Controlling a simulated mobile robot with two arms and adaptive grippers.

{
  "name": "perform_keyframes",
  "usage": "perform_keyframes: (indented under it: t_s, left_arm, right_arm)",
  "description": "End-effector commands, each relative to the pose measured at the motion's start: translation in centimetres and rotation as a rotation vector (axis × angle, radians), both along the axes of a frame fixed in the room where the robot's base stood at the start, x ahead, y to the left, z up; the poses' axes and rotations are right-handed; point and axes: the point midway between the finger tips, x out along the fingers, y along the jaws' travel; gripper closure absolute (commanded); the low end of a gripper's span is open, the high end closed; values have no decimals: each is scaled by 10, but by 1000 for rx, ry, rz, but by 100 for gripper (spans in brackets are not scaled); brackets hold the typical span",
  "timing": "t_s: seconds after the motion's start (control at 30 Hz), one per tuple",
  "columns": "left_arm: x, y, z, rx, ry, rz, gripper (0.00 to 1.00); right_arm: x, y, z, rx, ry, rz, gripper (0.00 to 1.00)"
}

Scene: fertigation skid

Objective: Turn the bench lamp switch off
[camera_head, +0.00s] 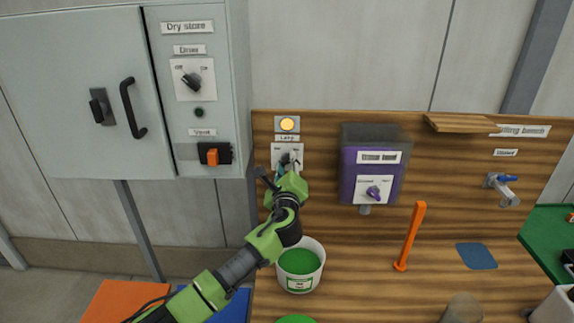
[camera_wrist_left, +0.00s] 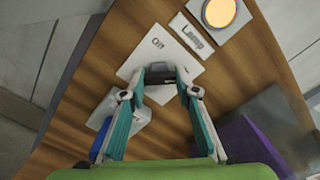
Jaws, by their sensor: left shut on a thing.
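The bench lamp switch is a dark knob (camera_wrist_left: 160,74) on a white plate (camera_head: 294,152) on the wooden back panel, under a "Lamp" label (camera_head: 287,138). The round indicator (camera_head: 287,124) above it glows yellow-orange. My left gripper (camera_wrist_left: 160,80) is shut on the knob, with one finger on each side of it. In the head view my left gripper (camera_head: 288,170) covers the lower part of the plate. "Off" shows at the plate's left in the wrist view; the other marking is hidden or too small to read. My right gripper is not in view.
A purple box with a knob (camera_head: 372,172) hangs right of the switch. A white bucket with green contents (camera_head: 300,265) stands below my left arm. A grey cabinet (camera_head: 75,90) is at left; an orange stick (camera_head: 410,236) and a tap (camera_head: 502,186) are right.

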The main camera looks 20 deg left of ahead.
Motion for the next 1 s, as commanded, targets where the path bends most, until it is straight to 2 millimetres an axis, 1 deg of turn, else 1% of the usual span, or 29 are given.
perform_keyframes:
  t_s: [0.17, 0.37, 1.0]
  left_arm:
    - [0, 0, -3, -62, -18, 0, 93]
    - [0, 0, -4, -199, -58, -1, 93]
    - [0, 0, -4, -780, -224, 0, 93]
  right_arm:
    - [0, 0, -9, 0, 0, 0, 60]
    - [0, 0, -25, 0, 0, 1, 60]
    - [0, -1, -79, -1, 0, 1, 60]
